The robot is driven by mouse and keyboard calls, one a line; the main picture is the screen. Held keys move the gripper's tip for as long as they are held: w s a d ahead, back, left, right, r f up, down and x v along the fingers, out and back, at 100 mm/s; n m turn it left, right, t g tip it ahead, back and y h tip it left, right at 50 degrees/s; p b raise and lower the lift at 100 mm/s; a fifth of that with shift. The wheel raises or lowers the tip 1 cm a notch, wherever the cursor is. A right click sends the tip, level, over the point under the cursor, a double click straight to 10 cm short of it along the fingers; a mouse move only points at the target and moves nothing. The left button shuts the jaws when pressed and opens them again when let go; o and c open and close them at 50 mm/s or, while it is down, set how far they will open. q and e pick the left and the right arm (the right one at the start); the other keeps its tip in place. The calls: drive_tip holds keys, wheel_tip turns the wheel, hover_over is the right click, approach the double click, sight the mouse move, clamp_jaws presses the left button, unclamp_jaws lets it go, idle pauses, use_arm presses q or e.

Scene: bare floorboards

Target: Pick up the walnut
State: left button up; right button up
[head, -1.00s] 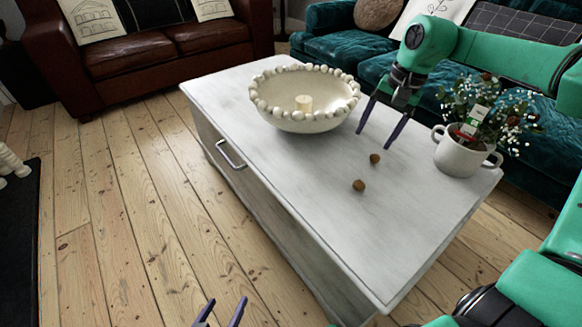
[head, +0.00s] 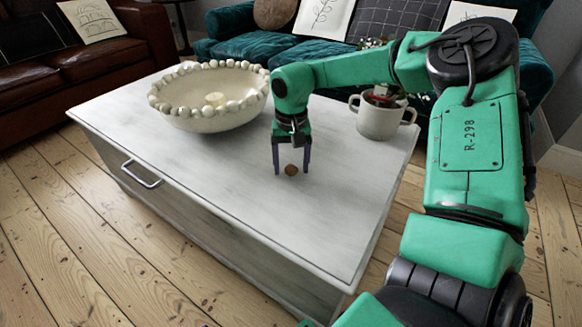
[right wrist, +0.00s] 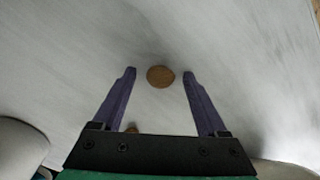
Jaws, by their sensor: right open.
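A round brown walnut (head: 291,170) lies on the whitewashed table (head: 340,225). My right gripper (head: 291,166) points down at it, with its two purple fingers open on either side. In the right wrist view, the walnut (right wrist: 160,77) lies between the fingertips of the right gripper (right wrist: 159,73), with a gap on each side. My left gripper is out of view.
A beaded white bowl (head: 215,118) stands to the left on the table. A white pot (head: 378,118) with a plant stands at the back right, partly behind my right arm. The table's front part is clear. Sofas stand behind.

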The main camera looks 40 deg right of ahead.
drive_tip(key=shift+r, duration=0.15)
clamp_jaws()
